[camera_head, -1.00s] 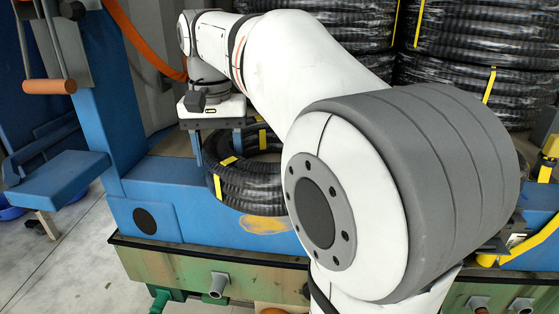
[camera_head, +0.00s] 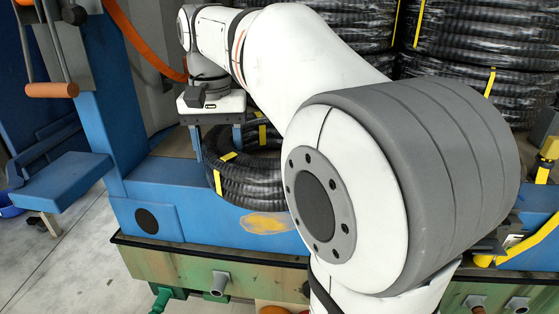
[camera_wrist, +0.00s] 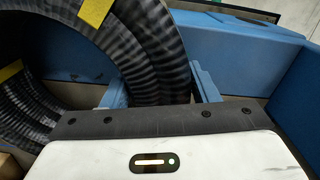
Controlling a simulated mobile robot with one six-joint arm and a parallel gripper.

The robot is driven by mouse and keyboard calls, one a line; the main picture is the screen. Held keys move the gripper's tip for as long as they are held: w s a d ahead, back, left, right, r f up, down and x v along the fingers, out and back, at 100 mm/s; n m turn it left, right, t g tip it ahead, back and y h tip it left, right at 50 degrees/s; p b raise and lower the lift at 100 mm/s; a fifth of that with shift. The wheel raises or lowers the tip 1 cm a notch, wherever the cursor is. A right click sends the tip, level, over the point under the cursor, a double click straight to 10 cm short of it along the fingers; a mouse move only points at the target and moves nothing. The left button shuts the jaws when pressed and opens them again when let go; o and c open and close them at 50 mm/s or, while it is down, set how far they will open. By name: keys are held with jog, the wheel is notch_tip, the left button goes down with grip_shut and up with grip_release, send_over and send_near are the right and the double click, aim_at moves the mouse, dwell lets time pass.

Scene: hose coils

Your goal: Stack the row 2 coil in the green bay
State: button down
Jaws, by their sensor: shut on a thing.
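A black ribbed hose coil (camera_head: 250,181) with yellow tape bands is at the blue bed, left of centre in the head view. My gripper (camera_head: 218,142) comes down over its left-hand part, with one blue finger on either side of the hose ring. In the wrist view the coil (camera_wrist: 150,50) passes between the two fingers of my gripper (camera_wrist: 160,92), which is shut on it. Part of the coil's right side is hidden behind my arm. I cannot tell whether its underside touches the bed. No green bay can be made out for certain.
Tall stacks of black coils (camera_head: 455,85) stand at the back right, partly behind my arm. The blue bed (camera_head: 190,215) has a blue upright (camera_head: 95,100) at left. A weathered green panel (camera_head: 190,268) with pipe stubs runs below. Grey floor is clear at lower left.

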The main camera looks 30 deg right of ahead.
jog(key=shift+r+p, duration=2.75)
jog(key=shift+r, duration=0.35)
jog(key=c, duration=1.1)
grip_release()
grip_shut()
